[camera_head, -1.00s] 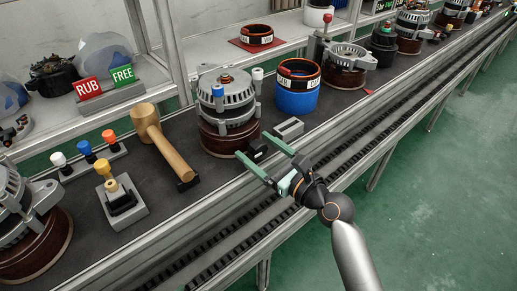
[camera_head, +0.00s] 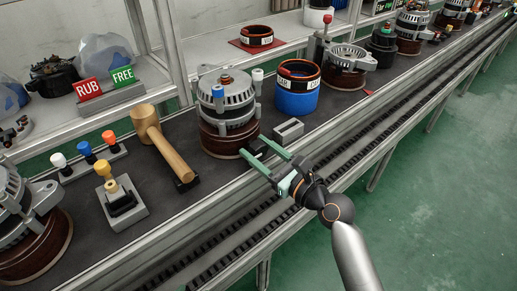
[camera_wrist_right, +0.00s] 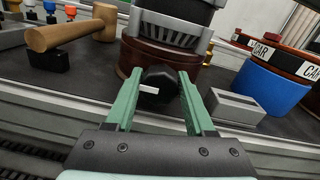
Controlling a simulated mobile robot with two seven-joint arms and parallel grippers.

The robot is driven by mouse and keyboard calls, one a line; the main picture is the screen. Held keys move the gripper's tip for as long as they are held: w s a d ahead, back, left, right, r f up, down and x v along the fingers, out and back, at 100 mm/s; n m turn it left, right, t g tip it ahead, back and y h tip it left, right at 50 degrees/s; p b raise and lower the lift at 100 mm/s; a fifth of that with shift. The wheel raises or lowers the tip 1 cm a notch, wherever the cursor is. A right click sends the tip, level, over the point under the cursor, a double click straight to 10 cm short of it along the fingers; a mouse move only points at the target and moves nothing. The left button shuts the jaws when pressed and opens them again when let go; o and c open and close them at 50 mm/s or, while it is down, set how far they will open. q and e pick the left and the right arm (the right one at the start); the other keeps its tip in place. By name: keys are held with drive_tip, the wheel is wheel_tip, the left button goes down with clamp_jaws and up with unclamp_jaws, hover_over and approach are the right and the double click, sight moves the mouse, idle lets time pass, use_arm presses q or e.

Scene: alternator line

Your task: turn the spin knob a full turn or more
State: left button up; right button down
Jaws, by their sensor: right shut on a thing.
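The spin knob (camera_wrist_right: 165,84) is black and faceted, with a white mark on its face that points left in the right wrist view. It sits at the front of the brown wooden round base (camera_wrist_right: 145,58) under a grey alternator (camera_head: 222,98). My right gripper (camera_head: 253,146) reaches it from the front, with one green finger on each side of the knob, shut on it. In the head view the knob (camera_head: 257,148) is partly hidden between the fingers. My left gripper is in neither view.
A grey slotted block (camera_head: 288,131) stands just right of the knob, and a blue ring holder (camera_head: 297,98) behind it. A wooden mallet (camera_head: 160,143) lies to the left. The conveyor's metal edge (camera_head: 215,195) runs below my right gripper.

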drive_tip(key=shift+r+n+p, duration=0.1)
drive_tip(key=shift+n+p, duration=1.2)
drive_tip(key=shift+n, duration=0.3)
drive_tip(key=shift+n+p, duration=0.7)
drive_tip(key=shift+n, duration=1.1)
drive_tip(key=shift+s, duration=0.1)
drive_tip(key=shift+c, duration=1.3)
unclamp_jaws()
drive_tip(key=shift+s+f, duration=0.1)
drive_tip(key=shift+f, duration=0.15)
